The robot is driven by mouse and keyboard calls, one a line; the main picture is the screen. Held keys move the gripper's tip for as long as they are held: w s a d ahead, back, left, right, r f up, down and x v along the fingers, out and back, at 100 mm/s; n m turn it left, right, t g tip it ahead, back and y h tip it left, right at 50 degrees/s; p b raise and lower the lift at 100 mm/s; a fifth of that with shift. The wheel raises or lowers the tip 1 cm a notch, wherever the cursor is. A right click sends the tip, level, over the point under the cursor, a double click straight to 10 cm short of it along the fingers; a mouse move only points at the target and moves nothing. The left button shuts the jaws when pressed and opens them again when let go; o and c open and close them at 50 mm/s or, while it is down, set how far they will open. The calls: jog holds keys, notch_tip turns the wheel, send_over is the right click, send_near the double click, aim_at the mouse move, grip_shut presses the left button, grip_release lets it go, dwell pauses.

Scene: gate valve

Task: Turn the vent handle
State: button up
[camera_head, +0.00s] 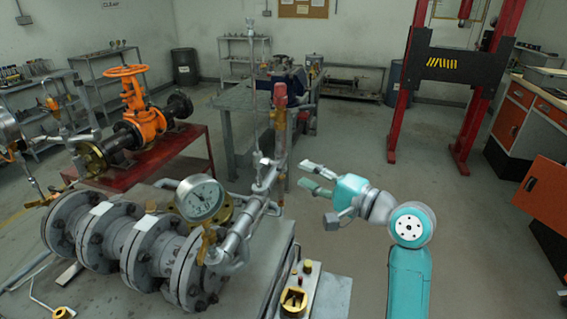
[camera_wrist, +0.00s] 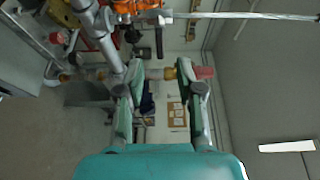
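A slim upright vent pipe with a red top (camera_head: 280,98) stands behind the pressure gauge in the head view. In the wrist view, which is turned on its side, the red top (camera_wrist: 204,73) and a brass fitting (camera_wrist: 170,73) show beyond my fingers. A short dark bar (camera_wrist: 158,42) there may be the vent handle; I cannot tell for sure. My gripper (camera_head: 303,174) is open and empty, to the right of the pipe and apparently apart from it. In the wrist view the gripper (camera_wrist: 158,85) has its fingers spread.
An orange valve (camera_head: 140,110) stands on a red table (camera_head: 185,160). A thin upright rod (camera_head: 253,75) rises left of the pipe. Floor right of my arm is clear up to a red press frame (camera_head: 480,90).

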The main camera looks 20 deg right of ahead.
aim_at(284, 165)
jog(key=x, duration=0.8)
grip_shut()
